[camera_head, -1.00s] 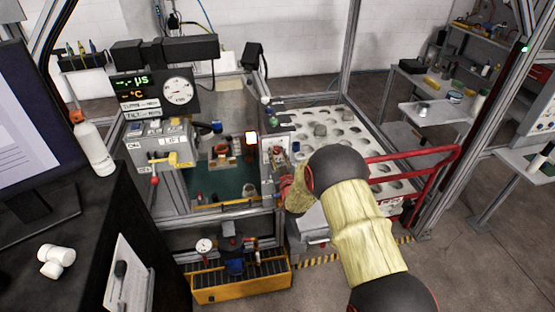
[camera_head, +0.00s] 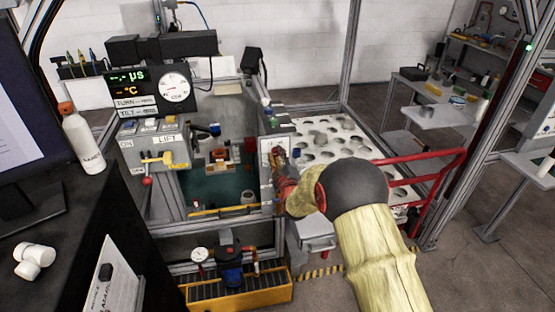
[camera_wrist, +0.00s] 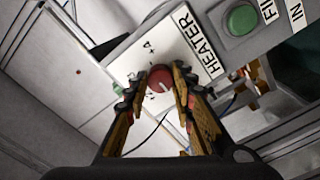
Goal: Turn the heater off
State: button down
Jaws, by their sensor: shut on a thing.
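The heater's red knob (camera_wrist: 160,80) with a white pointer mark sits on a white plate beside the black-lettered HEATER label (camera_wrist: 198,45) in the wrist view. My gripper (camera_wrist: 158,85) has its two orange-and-black fingers closed on the knob's sides. In the head view my gripper (camera_head: 279,158) reaches the pale control panel (camera_head: 266,147) on the right side of the tank frame, and the arm partly hides this area. The knob is too small to make out there. No lit orange lamp shows by the panel.
A green button (camera_wrist: 240,19) is close to the HEATER label. A grey box marked LIFT (camera_head: 165,150) with a yellow lever stands left of the tank (camera_head: 220,183). A red rail (camera_head: 440,175) and a white perforated table (camera_head: 345,140) are to the right.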

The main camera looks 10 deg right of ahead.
dwell(0.4)
jog(key=c, duration=1.5)
grip_release()
jog(key=shift+a, duration=0.1)
jog(key=shift+s, duration=0.1)
jog(key=s, duration=1.1)
jog(key=shift+s, duration=0.4)
